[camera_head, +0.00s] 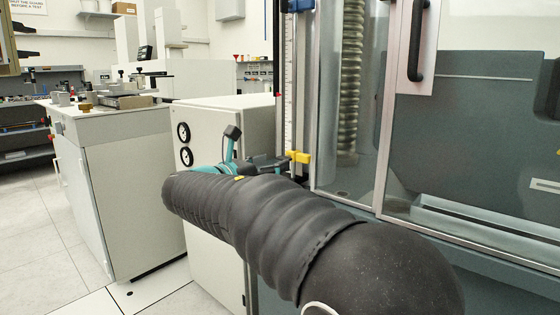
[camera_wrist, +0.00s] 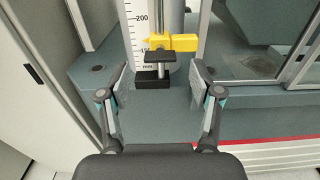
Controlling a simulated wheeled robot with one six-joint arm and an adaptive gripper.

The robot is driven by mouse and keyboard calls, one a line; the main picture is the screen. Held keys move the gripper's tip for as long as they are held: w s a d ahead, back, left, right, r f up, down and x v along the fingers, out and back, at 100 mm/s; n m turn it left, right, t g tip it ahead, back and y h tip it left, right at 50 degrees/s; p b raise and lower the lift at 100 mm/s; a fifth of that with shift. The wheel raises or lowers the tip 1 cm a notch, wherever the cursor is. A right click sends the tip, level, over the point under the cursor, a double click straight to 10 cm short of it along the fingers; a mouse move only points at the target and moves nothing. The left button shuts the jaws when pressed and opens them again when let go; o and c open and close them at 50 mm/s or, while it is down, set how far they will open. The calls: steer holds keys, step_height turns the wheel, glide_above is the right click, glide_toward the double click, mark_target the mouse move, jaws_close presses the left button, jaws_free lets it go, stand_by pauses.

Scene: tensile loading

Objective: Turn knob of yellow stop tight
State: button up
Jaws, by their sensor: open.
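The yellow stop (camera_wrist: 180,43) sits on an upright rail beside a printed scale in the wrist view, just below the 200 mark. It also shows in the head view (camera_head: 299,157), next to the glass-fronted machine. A black knob (camera_wrist: 160,57) with a flat top stands on a threaded shank in front of the yellow body. A black block (camera_wrist: 152,80) lies below it. My gripper (camera_wrist: 159,83) is open and empty, with one finger on each side of the knob and block, apart from both. In the head view my arm hides much of the gripper.
A framed glass door (camera_head: 385,110) of the machine stands to the right. A workbench (camera_head: 110,120) is farther left. Grey floor (camera_head: 40,225) is clear at the left.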

mark_target(281, 160)
steer(key=shift+x, duration=1.75)
steer(key=c, duration=1.2)
